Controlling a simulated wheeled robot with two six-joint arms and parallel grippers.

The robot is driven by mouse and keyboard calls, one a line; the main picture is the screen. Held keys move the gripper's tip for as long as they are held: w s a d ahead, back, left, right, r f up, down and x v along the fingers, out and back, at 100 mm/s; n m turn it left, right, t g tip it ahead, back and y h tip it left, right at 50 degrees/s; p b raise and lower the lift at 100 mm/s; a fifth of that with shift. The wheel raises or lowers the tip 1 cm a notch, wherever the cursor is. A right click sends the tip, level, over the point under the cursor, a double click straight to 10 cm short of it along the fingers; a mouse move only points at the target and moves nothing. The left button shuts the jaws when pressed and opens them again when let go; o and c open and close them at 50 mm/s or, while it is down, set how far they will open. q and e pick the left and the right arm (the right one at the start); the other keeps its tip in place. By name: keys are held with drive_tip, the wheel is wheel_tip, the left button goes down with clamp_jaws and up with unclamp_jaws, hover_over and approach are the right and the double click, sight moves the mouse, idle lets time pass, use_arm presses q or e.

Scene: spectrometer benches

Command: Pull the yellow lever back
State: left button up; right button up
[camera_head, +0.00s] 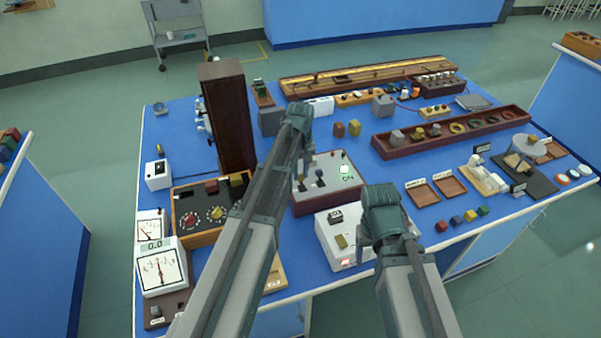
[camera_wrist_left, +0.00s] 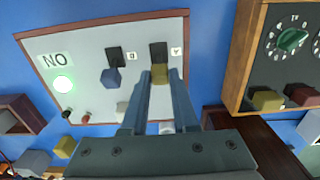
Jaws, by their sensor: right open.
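The yellow lever (camera_wrist_left: 160,74) stands on the pale panel of a wood-edged lever box (camera_wrist_left: 85,50), by the label A. A blue lever (camera_wrist_left: 111,77) stands beside it by the label B. My left gripper (camera_wrist_left: 160,80) has its fingertips on both sides of the yellow knob and appears shut on it. Both knobs sit at the lower end of their dark slots in the wrist view. In the head view my left gripper (camera_head: 300,180) reaches down onto the lever box (camera_head: 335,165) and hides the yellow knob.
A green lamp (camera_head: 344,168) is lit by the ON sign. A dial box (camera_head: 185,222) stands left of the lever box, a tall dark cabinet (camera_head: 230,115) behind it. The white box (camera_head: 338,262) is in front. A long wooden tray (camera_head: 455,138) lies at right.

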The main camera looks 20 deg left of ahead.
sight(302, 185)
use_arm(q)
clamp_jaws()
drive_tip(key=shift+s+d+t+y, duration=0.35)
drive_tip(key=shift+s+t+y, duration=0.15)
drive_tip(key=shift+s+t, duration=0.25)
drive_tip(key=shift+s+d+f+t+y+b, duration=0.15)
drive_tip(key=shift+s+d+t+y+b, duration=0.3)
drive_tip(key=shift+s+t+y+b, duration=0.4)
drive_tip(key=t+y+b, duration=0.1)
drive_tip(key=b, duration=0.1)
drive_tip(key=s+d+t+b, duration=0.1)
drive_tip(key=t+b, duration=0.1)
drive_tip(key=shift+f+y, duration=0.35)
drive_tip(key=shift+f, duration=0.05)
drive_tip(key=shift+s+d+t+y+b, duration=0.3)
drive_tip(key=shift+t+y+b, duration=0.2)
drive_tip(key=shift+t+b, duration=0.65)
